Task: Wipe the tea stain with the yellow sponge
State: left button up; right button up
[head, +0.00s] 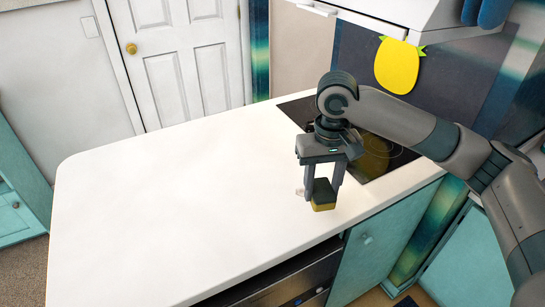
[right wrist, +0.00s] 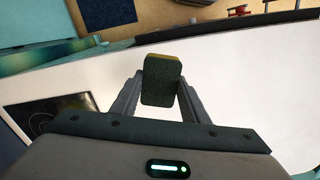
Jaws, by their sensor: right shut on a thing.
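My right gripper (head: 322,190) points down over the right part of the white counter (head: 170,210), close to its front edge. It is shut on the yellow sponge (head: 323,206), which has a dark green side and a yellow side. In the right wrist view the sponge (right wrist: 162,82) sits between the two fingers, its green face toward the camera. I cannot tell whether the sponge touches the counter or hangs just above it. I can make out no tea stain on the visible counter. My left gripper is not in view.
A black cooktop (head: 375,155) lies behind and right of the gripper. A small whitish thing (head: 300,192) shows beside the left finger; I cannot tell what it is. Teal cabinets (head: 375,250) and an oven front (head: 290,280) are below the counter edge. The counter's left side is clear.

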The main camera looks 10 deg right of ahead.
jog(key=shift+w+a, duration=0.15)
jog(key=shift+a, duration=0.25)
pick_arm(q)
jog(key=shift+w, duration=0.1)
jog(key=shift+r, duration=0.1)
